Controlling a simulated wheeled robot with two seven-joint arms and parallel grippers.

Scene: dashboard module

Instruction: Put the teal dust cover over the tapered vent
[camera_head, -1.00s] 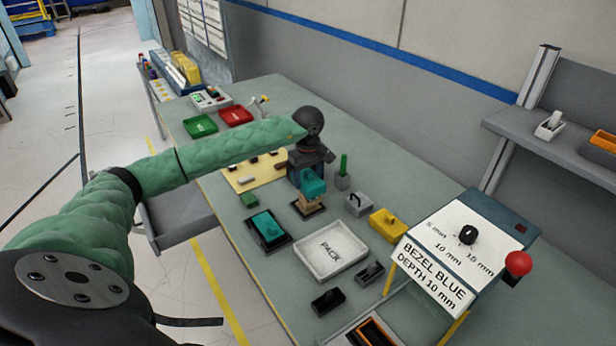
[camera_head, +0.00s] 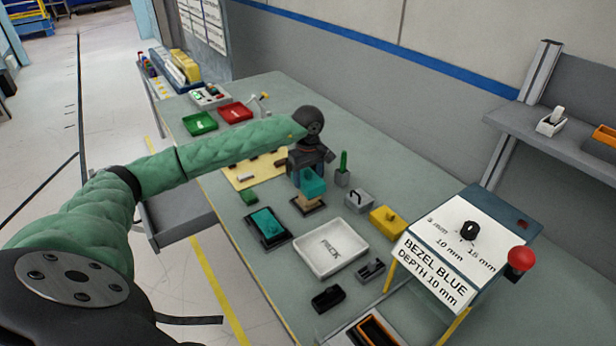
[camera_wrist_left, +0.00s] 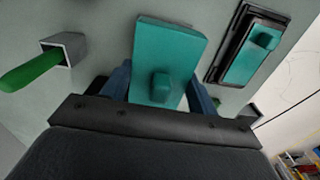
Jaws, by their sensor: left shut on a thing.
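The teal dust cover (camera_head: 313,184) is held between the fingers of my left gripper (camera_head: 306,172). In the left wrist view the cover (camera_wrist_left: 172,50) is a teal slab with a small knob, between the blue fingers of the gripper (camera_wrist_left: 160,88). A tan block on a dark base, which looks like the tapered vent (camera_head: 306,202), shows just under the cover in the head view. The cover hides its top, and I cannot tell whether the two touch. The vent is hidden in the left wrist view. My right gripper is not in view.
A black-framed teal panel (camera_head: 266,226) lies to the left. A white PACK tray (camera_head: 329,273) stands in front. A grey holder with a green stick (camera_head: 342,176), a grey block (camera_head: 359,201) and a yellow block (camera_head: 388,221) lie to the right.

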